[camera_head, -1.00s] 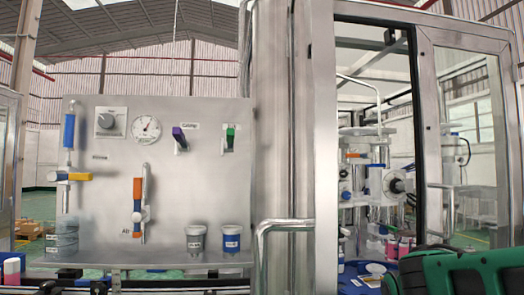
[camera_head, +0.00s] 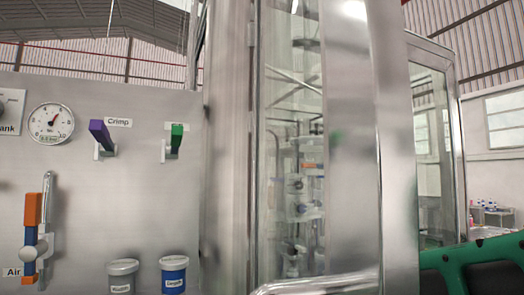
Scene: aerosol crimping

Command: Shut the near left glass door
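The near left glass door (camera_head: 290,165) stands in the middle of the head view, a tall clear pane in a broad metal frame. I see it at a slant, and machine parts show through its glass. Its broad upright (camera_head: 350,150) is on the right side of the pane. A bent metal handle (camera_head: 310,286) shows at the bottom edge, partly cut off. I cannot tell how wide the door's gap is. A green and black part of my arm is at the bottom right; my gripper's fingers are out of view.
A grey panel (camera_head: 80,180) on the left carries a gauge (camera_head: 51,124), a purple lever (camera_head: 102,135), a green lever (camera_head: 175,138) and an orange-and-blue valve (camera_head: 31,235). Two labelled cups (camera_head: 174,274) stand below. Another framed glass pane (camera_head: 429,150) stands right of the door.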

